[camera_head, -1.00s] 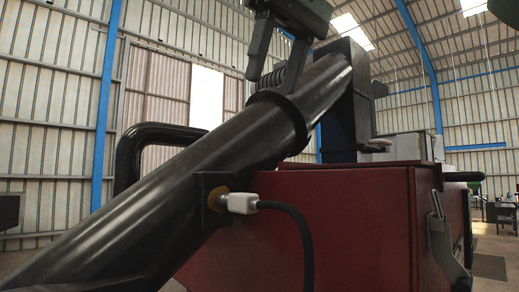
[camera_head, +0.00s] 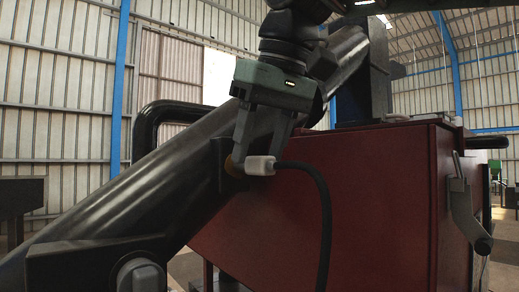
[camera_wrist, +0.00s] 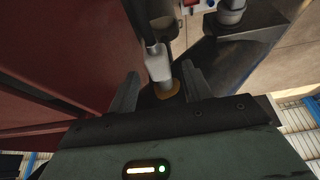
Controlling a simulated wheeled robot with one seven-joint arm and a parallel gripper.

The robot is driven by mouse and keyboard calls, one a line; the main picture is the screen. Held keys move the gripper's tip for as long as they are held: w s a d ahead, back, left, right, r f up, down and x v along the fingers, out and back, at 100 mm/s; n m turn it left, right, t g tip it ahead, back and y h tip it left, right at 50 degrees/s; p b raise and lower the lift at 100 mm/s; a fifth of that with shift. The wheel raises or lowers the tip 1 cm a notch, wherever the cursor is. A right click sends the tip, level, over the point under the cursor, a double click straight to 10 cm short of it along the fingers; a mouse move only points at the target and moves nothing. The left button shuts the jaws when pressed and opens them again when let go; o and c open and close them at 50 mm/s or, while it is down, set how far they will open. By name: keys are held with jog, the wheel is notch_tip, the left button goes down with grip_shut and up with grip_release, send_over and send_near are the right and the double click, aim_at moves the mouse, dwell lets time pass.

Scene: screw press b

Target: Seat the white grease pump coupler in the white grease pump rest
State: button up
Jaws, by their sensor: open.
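The white grease pump coupler (camera_head: 260,165) is a small pale block with a black hose (camera_head: 322,215) leaving its right end. Its left end meets a brass-coloured fitting (camera_head: 231,167) on a dark block on the black tube. My gripper (camera_head: 258,150) is open and points down, its fingertips close to the coupler. In the wrist view the coupler (camera_wrist: 158,68) lies between the two spread fingers (camera_wrist: 160,78), with the brass-coloured ring (camera_wrist: 167,92) nearer the palm. I cannot tell whether the fingers touch it. I cannot make out a separate white grease pump rest.
A large red box (camera_head: 350,190) stands right behind the coupler, with a lever handle (camera_head: 465,210) on its right side. The thick black tube (camera_head: 130,205) slopes up across the view. A bent black pipe (camera_head: 150,125) stands behind it. A corrugated hall wall (camera_head: 60,80) is farther back.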

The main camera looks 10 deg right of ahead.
aim_at(276, 167)
jog(key=shift+w+a+f, duration=0.1)
jog(key=shift+w+f, duration=0.05)
jog(key=shift+f, duration=0.35)
grip_shut()
jog(key=shift+s+d+b, duration=0.5)
jog(key=shift+s+d, duration=0.25)
jog(key=shift+s, duration=0.35)
jog(key=shift+s+d, duration=0.1)
jog(key=shift+s, duration=0.05)
jog(key=shift+s+d+b, duration=0.3)
jog(key=shift+s+d, duration=0.1)
jog(key=shift+s, duration=0.15)
dwell(0.3)
